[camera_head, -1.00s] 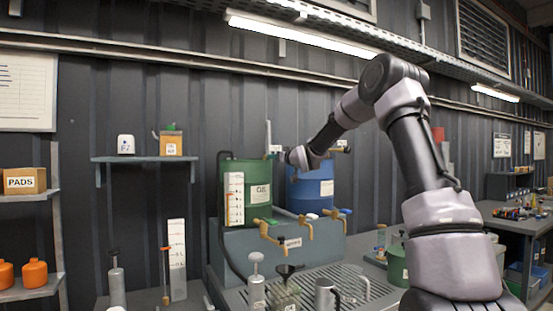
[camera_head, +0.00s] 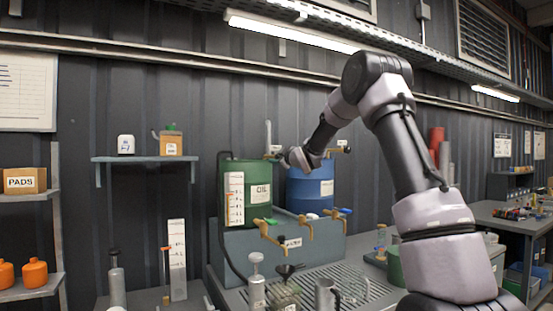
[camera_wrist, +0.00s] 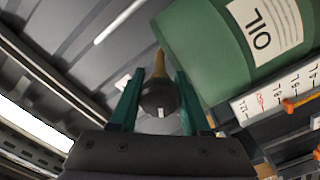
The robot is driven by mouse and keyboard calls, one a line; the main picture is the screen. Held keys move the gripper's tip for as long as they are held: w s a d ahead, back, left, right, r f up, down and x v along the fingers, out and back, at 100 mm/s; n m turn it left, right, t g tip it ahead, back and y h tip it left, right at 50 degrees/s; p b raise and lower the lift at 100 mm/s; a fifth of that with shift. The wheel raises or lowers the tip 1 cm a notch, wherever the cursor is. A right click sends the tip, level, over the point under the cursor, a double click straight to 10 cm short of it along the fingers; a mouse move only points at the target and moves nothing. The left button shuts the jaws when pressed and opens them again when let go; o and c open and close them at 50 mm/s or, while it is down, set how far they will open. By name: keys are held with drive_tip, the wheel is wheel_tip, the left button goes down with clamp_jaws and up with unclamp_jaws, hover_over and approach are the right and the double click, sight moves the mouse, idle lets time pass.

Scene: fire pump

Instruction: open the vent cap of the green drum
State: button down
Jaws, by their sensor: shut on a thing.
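The green drum (camera_head: 232,172) with an OIL label stands on a grey stand, left of the blue drum. In the wrist view its green side (camera_wrist: 205,50) fills the upper right. My gripper (camera_head: 284,160) is at the drum's upper right edge. In the wrist view the teal fingers of my gripper (camera_wrist: 163,100) are closed on a dark round piece with a brass part beyond it, which seems to be the vent cap (camera_wrist: 158,60). The hold on it is partly hidden, and I cannot tell how far the cap is turned.
The blue drum (camera_head: 318,188) stands close by on the right, beneath my forearm. Brass taps (camera_head: 270,232) stick out from the stand (camera_head: 235,250). A hose runs down the green drum's left side. A grated tray (camera_head: 350,285) with a funnel and cans lies in front.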

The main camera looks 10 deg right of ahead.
drive_tip(key=n, duration=0.6)
drive_tip(key=shift+f, duration=0.1)
drive_tip(key=n, duration=0.6)
drive_tip(key=shift+n, duration=0.3)
idle(0.3)
drive_tip(key=shift+c, duration=1.8)
unclamp_jaws()
drive_tip(key=v, duration=1)
drive_tip(key=shift+s, duration=0.4)
drive_tip(key=shift+d, duration=0.15)
